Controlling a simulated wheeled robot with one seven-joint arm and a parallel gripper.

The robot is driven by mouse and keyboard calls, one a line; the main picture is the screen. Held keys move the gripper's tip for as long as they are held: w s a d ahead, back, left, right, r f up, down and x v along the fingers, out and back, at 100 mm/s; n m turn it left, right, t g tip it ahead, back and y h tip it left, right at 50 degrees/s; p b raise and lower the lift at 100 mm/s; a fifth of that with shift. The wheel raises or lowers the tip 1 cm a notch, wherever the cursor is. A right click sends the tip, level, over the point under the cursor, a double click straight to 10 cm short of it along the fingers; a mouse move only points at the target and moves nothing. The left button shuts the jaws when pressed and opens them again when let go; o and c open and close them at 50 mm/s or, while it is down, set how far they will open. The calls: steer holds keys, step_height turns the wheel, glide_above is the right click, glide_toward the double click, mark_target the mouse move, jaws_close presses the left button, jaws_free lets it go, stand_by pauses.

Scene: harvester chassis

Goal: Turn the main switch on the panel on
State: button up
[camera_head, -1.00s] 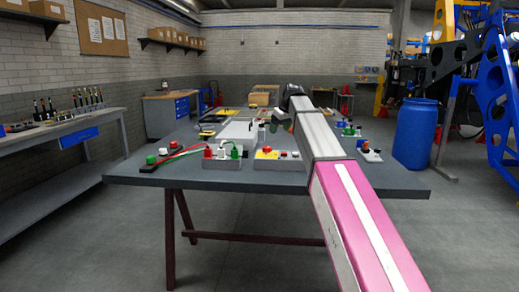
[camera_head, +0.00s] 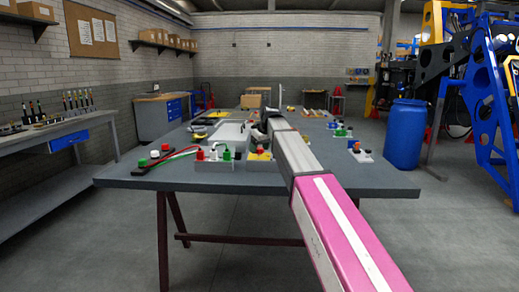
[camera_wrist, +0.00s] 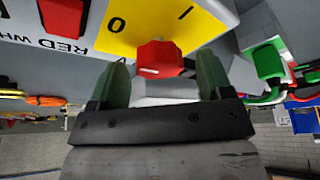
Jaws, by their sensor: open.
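In the wrist view, the red main switch knob (camera_wrist: 158,58) sits on a yellow plate (camera_wrist: 128,30) marked "O" and "I". My gripper (camera_wrist: 162,72) is open. Its two green fingers stand apart, one on each side of the knob's near end; I cannot tell whether either touches it.
On the grey table (camera_head: 370,182), a box with red, white and green knobs (camera_head: 213,156) stands left of the panel. Red and green cables (camera_head: 178,156) lie further left. Small button units (camera_head: 360,152) stand at right. A blue barrel (camera_head: 405,135) is beyond the table.

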steer(key=shift+f, duration=0.1)
steer(key=c, duration=0.9)
steer(key=shift+c, duration=0.2)
steer(key=shift+m, duration=0.4)
steer(key=m+t+h, duration=0.1)
steer(key=m, duration=0.2)
steer(key=shift+a+m, duration=0.15)
steer(key=shift+m, duration=0.25)
steer(key=m+h, duration=0.2)
steer(key=m, duration=0.2)
steer(key=shift+m, duration=0.3)
steer(key=m+h, duration=0.2)
steer(key=m, duration=0.2)
steer(key=shift+a, duration=0.1)
steer(key=m+g+h, duration=0.1)
steer(key=m, duration=0.3)
steer(key=shift+m, duration=0.3)
